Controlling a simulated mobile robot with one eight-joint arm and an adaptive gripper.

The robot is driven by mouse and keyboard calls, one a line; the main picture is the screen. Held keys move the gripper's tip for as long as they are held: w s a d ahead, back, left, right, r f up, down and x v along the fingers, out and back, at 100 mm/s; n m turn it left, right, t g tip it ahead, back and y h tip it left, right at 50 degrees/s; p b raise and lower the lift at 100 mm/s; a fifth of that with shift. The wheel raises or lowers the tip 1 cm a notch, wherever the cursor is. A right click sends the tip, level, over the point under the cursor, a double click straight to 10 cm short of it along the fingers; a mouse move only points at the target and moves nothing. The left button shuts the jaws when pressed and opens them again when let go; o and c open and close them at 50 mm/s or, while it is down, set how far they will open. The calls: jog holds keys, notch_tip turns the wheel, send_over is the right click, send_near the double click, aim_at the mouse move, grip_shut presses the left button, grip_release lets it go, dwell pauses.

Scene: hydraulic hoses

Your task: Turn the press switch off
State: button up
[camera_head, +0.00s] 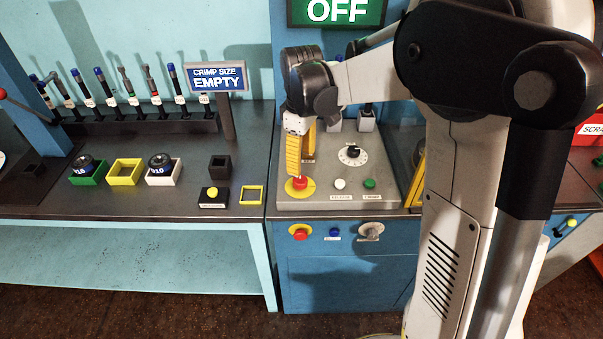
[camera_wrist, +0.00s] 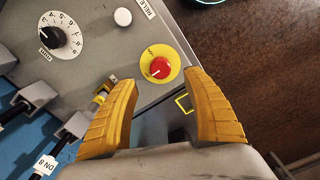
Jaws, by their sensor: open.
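The press console (camera_head: 325,203) has a green sign (camera_head: 337,11) above it reading OFF. On its top are a red button (camera_head: 301,183) on a yellow plate, a white button (camera_head: 340,184), a green button (camera_head: 370,184) and a black dial (camera_head: 352,154). Its front face has a grey rotary knob (camera_head: 371,231), a blue button (camera_head: 335,233) and another red button (camera_head: 300,232). I cannot tell for certain which one is the press switch. My gripper (camera_head: 297,172) is open and empty above the top red button. In the wrist view that button (camera_wrist: 160,67) shows between the yellow fingertips (camera_wrist: 153,80).
A bench (camera_head: 140,207) at the left holds racked hoses (camera_head: 130,88), small coloured boxes (camera_head: 125,172), a yellow-button box (camera_head: 213,196) and a sign (camera_head: 217,79) reading EMPTY. My arm hides much of the right side. The floor (camera_head: 130,315) in front looks clear.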

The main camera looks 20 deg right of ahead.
aim_at(302, 180)
jog(key=shift+r, duration=2.1)
jog(key=s+r+m+t, duration=0.3)
jog(key=s+m+t, duration=0.4)
jog(key=s, duration=1.2)
jog(key=shift+s+a+m, duration=0.2)
jog(key=shift+s+m, duration=0.15)
jog(key=shift+m, duration=0.85)
